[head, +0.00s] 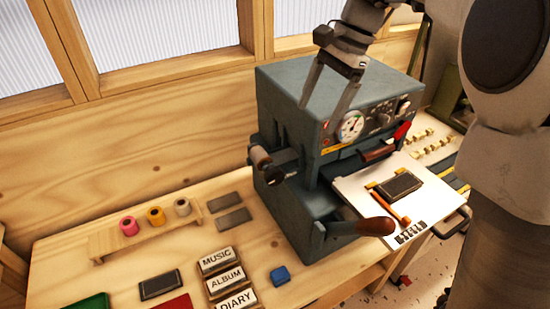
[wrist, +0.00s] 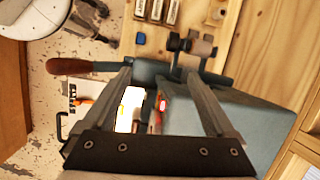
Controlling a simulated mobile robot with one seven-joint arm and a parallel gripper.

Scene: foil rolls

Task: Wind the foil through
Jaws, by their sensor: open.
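The teal foil press (head: 315,95) stands at the middle of the bench, with a gauge (head: 351,127) on its front. A pinkish-brown roll (head: 260,156) sits on a dark spindle at its left side, and shows in the wrist view (wrist: 201,48). I cannot make out a foil strip. Pink (head: 129,226), orange (head: 156,216) and beige (head: 183,207) rolls stand on a wooden rack (head: 110,246). My gripper (head: 322,115) is open and empty over the press, fingers pointing down. Its two fingers (wrist: 158,76) are wide apart in the wrist view, with the roll beyond them.
A brown-handled lever (head: 375,227) sticks out at the front, above the bench edge. A white plate (head: 360,193) holds a dark block (head: 398,185) and an orange tool (head: 391,206).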

